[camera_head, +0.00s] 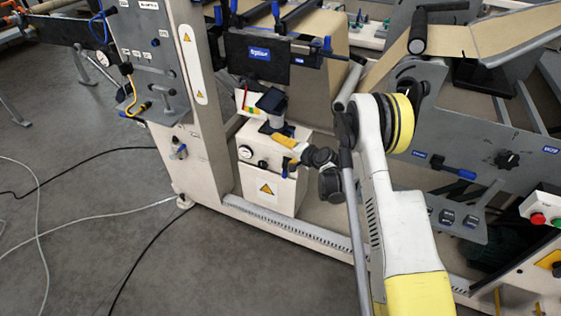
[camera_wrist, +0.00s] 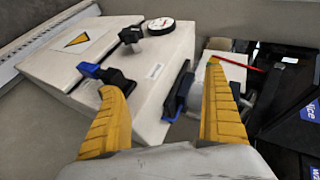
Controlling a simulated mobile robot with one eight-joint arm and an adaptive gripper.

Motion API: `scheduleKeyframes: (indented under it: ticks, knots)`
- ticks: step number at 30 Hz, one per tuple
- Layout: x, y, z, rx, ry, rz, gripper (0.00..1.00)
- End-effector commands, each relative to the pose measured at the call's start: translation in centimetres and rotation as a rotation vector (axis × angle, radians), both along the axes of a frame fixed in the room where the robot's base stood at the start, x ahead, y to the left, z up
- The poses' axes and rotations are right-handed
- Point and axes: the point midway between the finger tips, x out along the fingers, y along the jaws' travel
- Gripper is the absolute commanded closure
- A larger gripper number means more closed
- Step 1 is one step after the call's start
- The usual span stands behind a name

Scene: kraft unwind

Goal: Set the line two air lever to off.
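A lever with a blue handle (camera_wrist: 90,70) and a black body sits on the face of a cream box (camera_wrist: 55,65). In the head view the box (camera_head: 268,205) stands low in the machine frame, with the blue lever (camera_head: 284,168) near its right edge. I cannot read which line it belongs to. My gripper (camera_wrist: 160,80) is open and empty, its yellow fingers spread. The left fingertip overlaps the lever's black body in the wrist view; I cannot tell whether they touch. In the head view my gripper (camera_head: 287,142) is over the box's upper right edge.
The box also carries a black knob (camera_wrist: 131,34), a round gauge (camera_wrist: 160,26) and a yellow warning triangle (camera_head: 266,189). A dark blue-black part (camera_head: 270,101) stands above the box. Open floor (camera_head: 80,240) lies left.

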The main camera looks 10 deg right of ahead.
Motion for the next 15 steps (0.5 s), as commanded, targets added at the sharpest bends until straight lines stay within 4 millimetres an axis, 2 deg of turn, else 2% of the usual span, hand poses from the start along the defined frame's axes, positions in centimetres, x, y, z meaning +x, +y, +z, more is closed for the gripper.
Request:
scheduleKeyframes:
  ticks: [1, 3, 15]
  knots:
    - [0.37, 1.58, 1.48, 0.024, -0.007, 0.012, 0.25]
    - [0.33, 1.59, 1.71, 0.024, -0.006, 0.013, 0.62]
    - [0.23, 1.28, 1.39, 0.02, -0.004, 0.011, 0.62]
